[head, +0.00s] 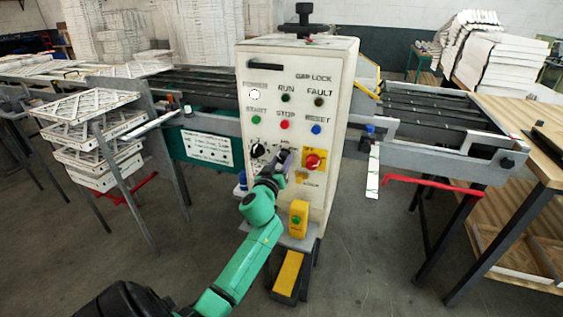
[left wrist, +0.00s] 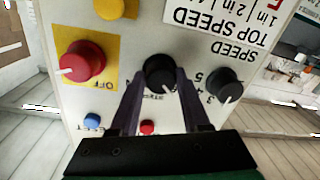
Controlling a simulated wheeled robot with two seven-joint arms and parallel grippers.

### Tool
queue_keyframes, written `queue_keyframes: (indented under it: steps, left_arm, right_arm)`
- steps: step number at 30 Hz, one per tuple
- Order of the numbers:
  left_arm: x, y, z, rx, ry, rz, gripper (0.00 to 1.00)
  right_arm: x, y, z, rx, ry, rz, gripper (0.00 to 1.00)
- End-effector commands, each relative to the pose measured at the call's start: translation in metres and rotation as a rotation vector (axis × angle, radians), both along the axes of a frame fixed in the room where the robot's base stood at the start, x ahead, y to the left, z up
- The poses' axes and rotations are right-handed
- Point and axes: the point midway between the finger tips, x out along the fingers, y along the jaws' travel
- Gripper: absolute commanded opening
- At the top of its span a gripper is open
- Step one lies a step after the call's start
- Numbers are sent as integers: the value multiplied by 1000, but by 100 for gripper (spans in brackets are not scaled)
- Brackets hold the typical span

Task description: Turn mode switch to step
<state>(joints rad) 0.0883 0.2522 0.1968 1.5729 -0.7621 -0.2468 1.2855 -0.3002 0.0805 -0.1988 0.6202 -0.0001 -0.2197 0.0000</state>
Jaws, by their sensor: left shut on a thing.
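The mode switch appears to be the middle black knob (left wrist: 160,70) on the white control box (head: 290,65). It sits between the red knob on yellow and the speed dial. My left gripper (head: 284,158) reaches the lower panel from below. In the left wrist view my left gripper (left wrist: 160,82) has its two dark fingers on either side of the middle knob, shut on it. A white pointer line shows on the knob's lower edge. The label under it is small, upside down and hard to read. My right gripper is not in view.
The red knob (head: 313,162) and the speed dial (head: 257,150) are close on either side. Above are the start (head: 256,119), stop (head: 284,124) and reset (head: 316,129) buttons.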

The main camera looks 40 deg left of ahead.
Motion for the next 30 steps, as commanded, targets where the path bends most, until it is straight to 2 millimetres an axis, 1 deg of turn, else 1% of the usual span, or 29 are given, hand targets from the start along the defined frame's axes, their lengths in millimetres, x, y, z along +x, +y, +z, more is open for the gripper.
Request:
queue_keyframes:
  steps: [5,11,24,30]
  left_arm:
    - [0,0,-1,35,14,0,0]
    - [0,0,-2,134,47,1,0]
    - [0,0,-3,477,168,1,0]
    - [0,0,-3,608,215,0,0]
  right_arm:
    - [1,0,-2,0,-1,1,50]
    - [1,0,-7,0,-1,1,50]
    - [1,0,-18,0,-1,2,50]
    - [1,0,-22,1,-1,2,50]
